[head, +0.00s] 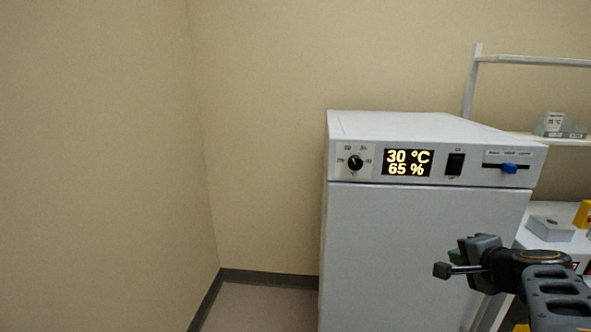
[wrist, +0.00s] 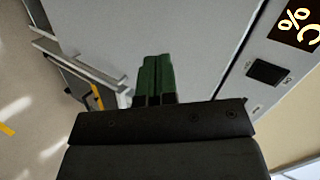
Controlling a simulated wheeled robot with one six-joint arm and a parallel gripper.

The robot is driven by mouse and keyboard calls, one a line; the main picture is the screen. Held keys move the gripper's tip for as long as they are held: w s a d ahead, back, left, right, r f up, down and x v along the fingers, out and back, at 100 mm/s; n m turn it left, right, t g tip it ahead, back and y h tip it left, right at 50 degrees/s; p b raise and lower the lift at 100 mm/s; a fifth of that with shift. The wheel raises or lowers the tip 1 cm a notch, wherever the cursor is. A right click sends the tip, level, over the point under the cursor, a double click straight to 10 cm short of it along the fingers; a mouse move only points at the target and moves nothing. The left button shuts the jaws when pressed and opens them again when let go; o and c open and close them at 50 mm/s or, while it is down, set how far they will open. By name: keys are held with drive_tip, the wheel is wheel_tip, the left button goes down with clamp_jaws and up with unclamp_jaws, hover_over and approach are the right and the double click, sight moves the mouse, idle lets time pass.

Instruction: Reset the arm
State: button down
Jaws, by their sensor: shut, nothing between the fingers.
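My gripper (head: 456,257) is at the lower right of the head view, in front of the white cabinet's door. In the wrist view its green fingers (wrist: 154,80) lie side by side, shut with nothing between them. My arm reaches in from the lower right corner of the head view. The white cabinet (head: 420,240) has a display (head: 407,163) reading 30 °C and 65 %. A black knob (head: 355,162), a black rocker switch (head: 455,164) and a blue slider (head: 509,168) are on its panel. The switch also shows in the wrist view (wrist: 267,72).
A bench with a grey box (head: 550,228) and a yellow item (head: 583,213) stands right of the cabinet. A shelf (head: 560,139) above it holds a small grey rack (head: 560,126). Bare walls and some open floor (head: 262,305) lie to the left.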

drive_tip(key=s+a+f+n+g, duration=0.4)
drive_tip(key=s+a+f+n, duration=0.1)
drive_tip(key=a, duration=0.4)
drive_tip(key=s+a+f+n+g, duration=0.4)
drive_tip(key=s+a+f+n, duration=0.2)
drive_tip(key=a+n, duration=0.4)
drive_tip(key=shift+s+a+f+n, duration=0.25)
drive_tip(key=shift+a+f+n, duration=0.05)
drive_tip(key=shift+f, duration=0.3)
drive_tip(key=c, duration=1.8)
unclamp_jaws()
